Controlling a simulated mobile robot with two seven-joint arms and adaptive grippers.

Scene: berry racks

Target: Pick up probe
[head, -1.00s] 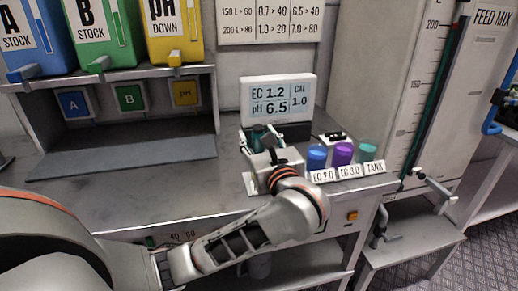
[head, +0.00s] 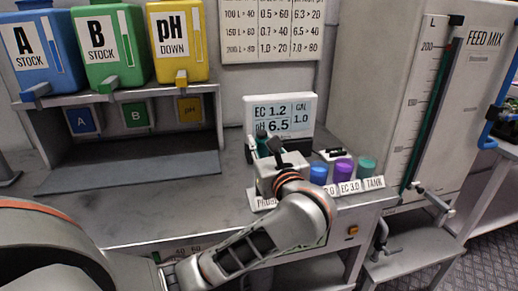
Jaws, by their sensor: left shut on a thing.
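The probe (head: 262,143) shows as a small dark teal piece between the fingers of my left gripper (head: 267,148). The left gripper is shut on it, just in front of the lower left corner of the meter (head: 284,105). The meter reads EC 1.2, pH 6.5 and CAL 1.0. Below the gripper is a white label (head: 262,203) that starts with "PRO", partly hidden by my wrist. Most of the probe is hidden by the gripper. My right gripper is not in view.
Blue (head: 318,173), purple (head: 343,170) and teal (head: 367,168) cups stand close to the right of the gripper. Stock containers sit on a shelf at the left. The feed mix tank (head: 425,100) stands at the right. The counter's left part (head: 160,205) is clear.

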